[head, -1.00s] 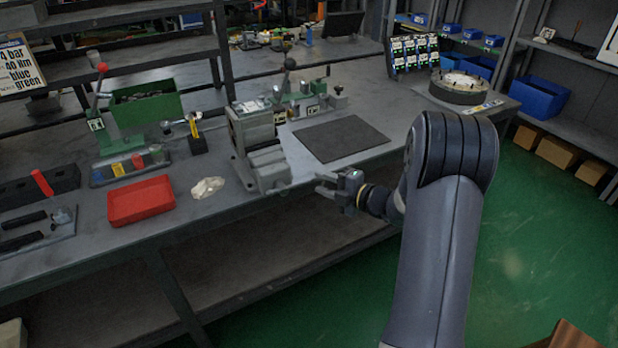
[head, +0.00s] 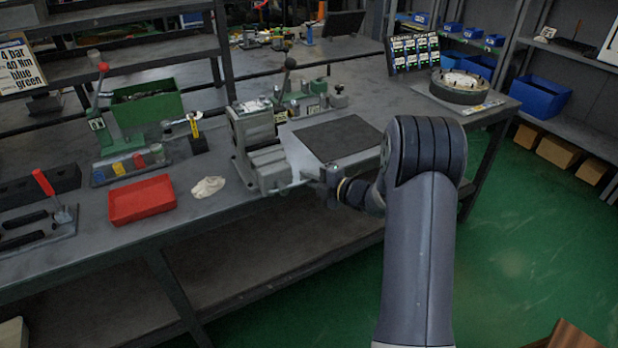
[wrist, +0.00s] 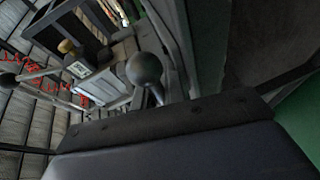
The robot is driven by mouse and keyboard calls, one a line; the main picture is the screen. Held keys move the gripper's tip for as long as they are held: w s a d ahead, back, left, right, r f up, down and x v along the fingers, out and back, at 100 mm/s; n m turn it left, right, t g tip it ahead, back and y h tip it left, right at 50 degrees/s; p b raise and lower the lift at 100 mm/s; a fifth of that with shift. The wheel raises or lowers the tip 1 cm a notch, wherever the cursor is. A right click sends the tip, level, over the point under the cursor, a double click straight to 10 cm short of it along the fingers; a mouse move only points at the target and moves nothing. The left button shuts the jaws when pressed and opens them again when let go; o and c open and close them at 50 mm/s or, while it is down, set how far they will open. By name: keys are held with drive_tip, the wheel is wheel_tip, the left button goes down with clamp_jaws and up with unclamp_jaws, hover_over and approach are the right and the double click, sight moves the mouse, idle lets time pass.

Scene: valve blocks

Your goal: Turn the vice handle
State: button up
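The grey vice (head: 262,152) stands at the bench's front edge, its lower front end facing my arm. My gripper (head: 312,174) is just right of that end, very close to it in the head view. Its fingers are small and blurred there, so I cannot tell their opening or whether they touch anything. The vice handle is not clear in the head view. In the wrist view a dark ball on a short stem (wrist: 145,70) stands near the middle, perhaps the handle's end. A dark bolted surface fills the bottom of that view.
A dark mat (head: 338,138) lies right of the vice. A fixture with a black-ball lever (head: 290,64) stands behind it. A pale rag (head: 207,187) and a red tray (head: 142,200) lie to the left. Open floor (head: 530,235) is at the right.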

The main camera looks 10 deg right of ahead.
clamp_jaws()
drive_tip(key=shift+f, duration=0.1)
drive_tip(key=f+m+b, duration=0.2)
drive_tip(key=b, duration=0.1)
drive_tip(key=f+y+b, duration=0.1)
drive_tip(key=b, duration=0.1)
drive_tip(key=shift+s+a+f+m+t, duration=0.1)
drive_tip(key=shift+s+a+m+t, duration=0.05)
drive_tip(key=shift+a+m+t, duration=0.25)
drive_tip(key=a+f+m+t+b, duration=0.1)
drive_tip(key=a+m+b, duration=0.1)
drive_tip(key=m+b, duration=0.2)
drive_tip(key=s+a+f+m+t+b, duration=0.1)
drive_tip(key=a+f+m+t+b, duration=0.1)
drive_tip(key=m+b, duration=0.2)
drive_tip(key=s+a+f+m+t+b, duration=0.1)
drive_tip(key=a+m+t+b, duration=0.1)
drive_tip(key=m+b, duration=0.2)
drive_tip(key=shift+f+y+b, duration=0.3)
drive_tip(key=shift+f+b, duration=0.1)
drive_tip(key=shift+b, duration=0.45)
drive_tip(key=shift+s+a+r+m+t+h+b, duration=0.1)
drive_tip(key=shift+a+m+t+h+b, duration=0.3)
drive_tip(key=shift+m, duration=0.4)
drive_tip(key=shift+s+a+m+t+h+b, duration=0.1)
drive_tip(key=shift+a+m+t+h+b, duration=0.15)
drive_tip(key=shift+m+b, duration=0.4)
drive_tip(key=shift+a+m, duration=0.1)
drive_tip(key=shift+m, duration=0.15)
